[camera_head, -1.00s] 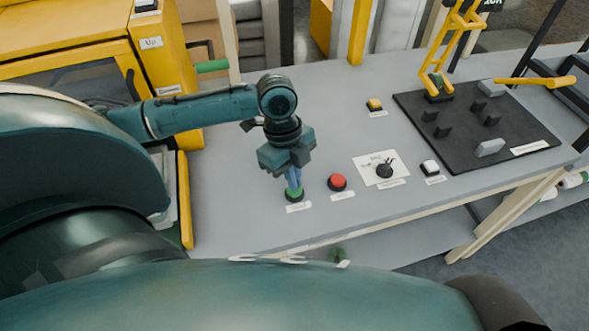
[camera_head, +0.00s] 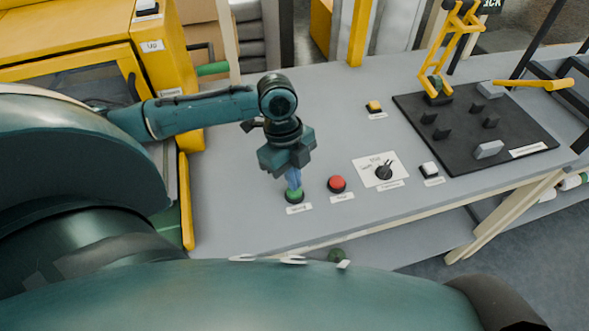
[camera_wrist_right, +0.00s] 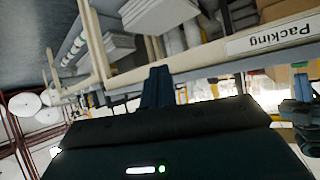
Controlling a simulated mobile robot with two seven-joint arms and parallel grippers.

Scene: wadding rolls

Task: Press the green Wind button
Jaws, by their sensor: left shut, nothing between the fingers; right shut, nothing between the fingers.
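The green Wind button (camera_head: 294,197) sits near the front edge of the grey table, with a white label in front of it; its print is too small to read surely. My left gripper (camera_head: 293,180) points down, shut and empty. Its blue fingertips are right on top of the green button and seem to touch it. They hide part of its top, and I cannot tell how far it is pressed in. My right gripper (camera_wrist_right: 157,88) shows in the right wrist view, shut and empty, away from the button.
A red button (camera_head: 337,184) is close to the right of the green one. A black knob (camera_head: 384,172), a white button (camera_head: 429,169) and a yellow button (camera_head: 375,106) are further off. A black board (camera_head: 466,146) with grey blocks lies at right. A yellow machine (camera_head: 182,75) stands at left.

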